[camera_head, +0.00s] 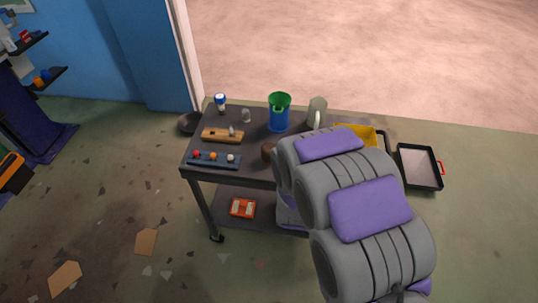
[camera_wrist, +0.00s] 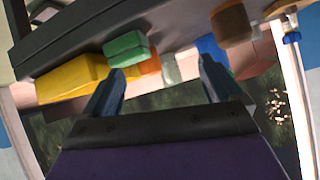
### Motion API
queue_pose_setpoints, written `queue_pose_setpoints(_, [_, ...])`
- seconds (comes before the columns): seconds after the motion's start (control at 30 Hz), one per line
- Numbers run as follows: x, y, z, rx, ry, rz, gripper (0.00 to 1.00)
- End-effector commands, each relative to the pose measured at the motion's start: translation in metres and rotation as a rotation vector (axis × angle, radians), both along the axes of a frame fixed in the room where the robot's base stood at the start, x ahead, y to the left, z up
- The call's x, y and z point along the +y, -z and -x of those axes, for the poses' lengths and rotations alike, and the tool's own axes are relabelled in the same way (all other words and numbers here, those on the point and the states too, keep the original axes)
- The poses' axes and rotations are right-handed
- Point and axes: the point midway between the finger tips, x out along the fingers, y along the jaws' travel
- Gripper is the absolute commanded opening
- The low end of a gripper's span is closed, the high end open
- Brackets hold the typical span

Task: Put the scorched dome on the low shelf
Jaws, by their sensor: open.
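A small clear dome-like piece (camera_head: 245,115) stands on the cart top near its back edge; it is too small to tell any scorching. A brown round object also shows in the wrist view (camera_wrist: 231,25), beyond the right finger.
The cart top (camera_head: 257,136) carries a blue-green bin (camera_head: 279,112), a grey-green jug (camera_head: 317,111), a wooden board (camera_head: 222,135) and a strip with coloured knobs (camera_head: 214,159). A yellow container (camera_head: 357,136) and black tray (camera_head: 419,166) are at right. Floor left of the cart is mostly free.

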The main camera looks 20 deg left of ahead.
Motion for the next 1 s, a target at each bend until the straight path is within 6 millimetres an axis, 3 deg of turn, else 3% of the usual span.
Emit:
queue_pose_setpoints(0.13, [0.015, 0.022, 0.001, -0.108, -0.026, 0.01, 0.92])
queue_pose_setpoints(0.43, [0.046, 0.044, 0.014, -0.36, -0.119, 0.013, 0.92])
queue_pose_setpoints(0.8, [0.075, 0.053, 0.046, -0.601, -0.26, -0.003, 0.92])
queue_pose_setpoints(1.0, [0.08, 0.052, 0.047, -0.628, -0.274, -0.008, 0.92])
